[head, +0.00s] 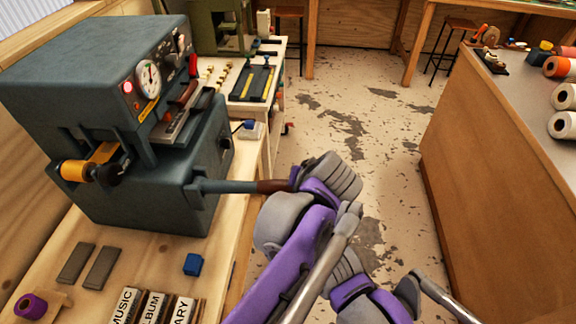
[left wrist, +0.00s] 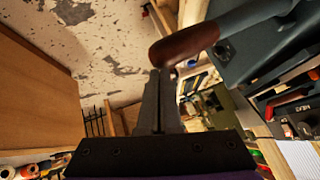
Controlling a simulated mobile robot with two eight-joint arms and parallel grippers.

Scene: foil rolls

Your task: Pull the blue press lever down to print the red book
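The press (head: 120,70) is a large blue-grey machine with a dial at the left of the head view. Its lever (head: 235,187) sticks out to the right, roughly level, and ends in a brown grip (head: 274,186). The brown grip (left wrist: 183,46) also crosses the left wrist view, just beyond my left fingertips (left wrist: 160,74). The left fingers look closed together, with the grip at their tips rather than between them; contact is unclear. In the head view my left wrist hides the fingers. I cannot make out a red book.
Upright labelled blocks (head: 155,307), a blue cube (head: 193,264) and grey bars (head: 102,268) lie on the bench in front of the press. A counter with foil rolls (head: 564,96) stands at the right. Worn open floor (head: 375,120) lies between bench and counter.

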